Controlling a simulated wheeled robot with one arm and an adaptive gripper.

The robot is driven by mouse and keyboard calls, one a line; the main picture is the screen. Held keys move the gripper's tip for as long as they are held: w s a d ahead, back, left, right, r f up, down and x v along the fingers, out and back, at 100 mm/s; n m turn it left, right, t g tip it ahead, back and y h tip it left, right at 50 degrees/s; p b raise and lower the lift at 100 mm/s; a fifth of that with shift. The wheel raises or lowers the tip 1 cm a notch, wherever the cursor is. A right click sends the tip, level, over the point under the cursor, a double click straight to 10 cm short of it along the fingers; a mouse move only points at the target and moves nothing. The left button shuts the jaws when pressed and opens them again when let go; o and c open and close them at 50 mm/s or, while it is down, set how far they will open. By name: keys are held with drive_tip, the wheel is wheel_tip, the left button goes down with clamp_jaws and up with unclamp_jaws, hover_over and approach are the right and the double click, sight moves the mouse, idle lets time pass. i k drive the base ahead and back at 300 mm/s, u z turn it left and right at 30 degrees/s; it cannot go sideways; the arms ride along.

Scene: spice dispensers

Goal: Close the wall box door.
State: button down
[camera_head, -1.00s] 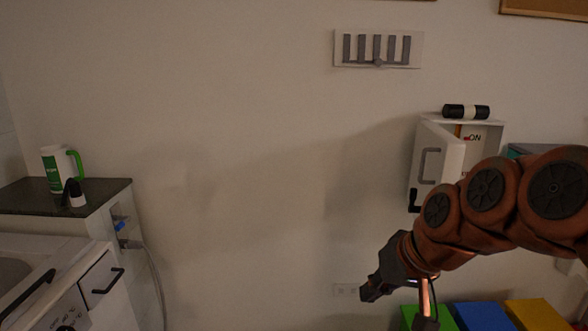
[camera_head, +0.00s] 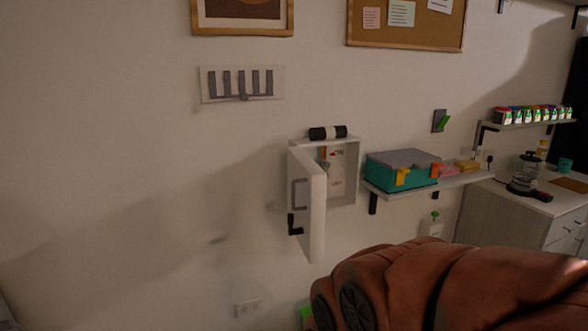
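The white wall box (camera_head: 345,173) is mounted on the wall near the middle of the head view. Its door (camera_head: 317,215) stands open, swung out from the left side toward me. The door has a grey handle (camera_head: 299,194) and a black lever (camera_head: 293,225) below it. Inside the box a small orange and grey part and some red marks show. My arm's reddish-brown links fill the lower right. My gripper is out of the picture.
To the right, a shelf (camera_head: 450,182) holds a teal box (camera_head: 395,175). A spice shelf (camera_head: 530,124) and a counter (camera_head: 497,218) are farther right.

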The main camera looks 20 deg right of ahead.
sight(306, 180)
drive_tip(key=u, duration=0.55)
drive_tip(key=k, duration=1.3)
drive_tip(key=z, duration=0.1)
drive_tip(key=i, duration=0.7)
drive_tip(key=z, duration=0.45)
drive_tip(key=i, duration=0.7)
drive_tip(key=u, duration=0.9)
drive_tip(key=i, duration=0.6)
drive_tip(key=u, duration=0.65)
